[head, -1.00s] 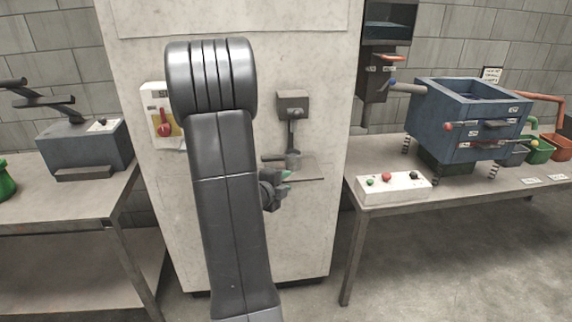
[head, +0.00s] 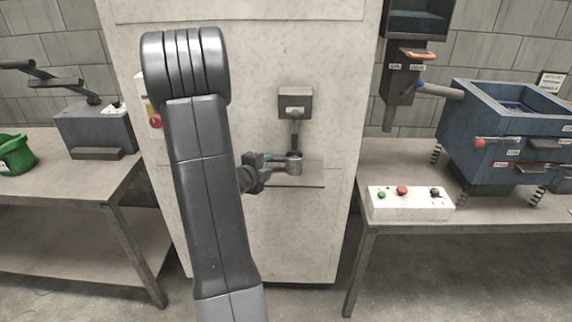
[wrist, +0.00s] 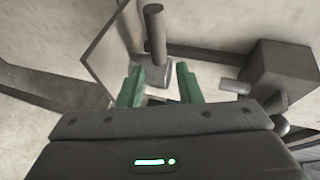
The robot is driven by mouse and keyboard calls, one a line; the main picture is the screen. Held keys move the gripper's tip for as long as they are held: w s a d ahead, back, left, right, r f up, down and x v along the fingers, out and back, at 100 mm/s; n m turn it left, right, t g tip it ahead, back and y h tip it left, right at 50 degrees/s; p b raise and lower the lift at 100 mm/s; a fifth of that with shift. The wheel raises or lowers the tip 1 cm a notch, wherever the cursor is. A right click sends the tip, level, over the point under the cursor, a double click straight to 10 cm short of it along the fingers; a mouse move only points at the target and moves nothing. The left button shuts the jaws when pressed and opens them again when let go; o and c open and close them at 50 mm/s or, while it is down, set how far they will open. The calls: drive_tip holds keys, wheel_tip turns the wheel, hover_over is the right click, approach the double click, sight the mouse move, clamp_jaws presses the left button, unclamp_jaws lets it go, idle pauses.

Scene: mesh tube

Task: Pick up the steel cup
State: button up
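The steel cup (head: 294,164) is a small grey cylinder. It stands upright on a thin shelf (head: 305,182) on the front of the pale cabinet, under a dark dispenser box (head: 295,102) with a downward rod. My gripper (head: 282,162) is just left of the cup, at about its height, with its fingers pointing right toward it. In the wrist view the two green fingers of my gripper (wrist: 160,84) stand apart. Grey metal parts show between and beyond them, and I cannot tell which is the cup. Whether the fingers touch the cup is unclear.
The pale cabinet (head: 290,235) stands close behind the shelf. At right, a table holds a white button box (head: 410,203) and a blue hopper (head: 510,130). At left, a bench bears a blue machine (head: 95,132) and a green bin (head: 15,155).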

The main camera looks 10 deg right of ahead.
sight(277, 159)
drive_tip(key=x, duration=0.5)
drive_tip(key=shift+w+d+f+p, duration=0.1)
drive_tip(key=shift+w+d+p, duration=0.15)
drive_tip(key=shift+p, duration=0.1)
drive_tip(key=shift+p+x, duration=0.8)
drive_tip(key=shift+x, duration=1.8)
drive_tip(key=shift+s+d, duration=0.1)
drive_tip(key=shift+s, duration=0.05)
clamp_jaws()
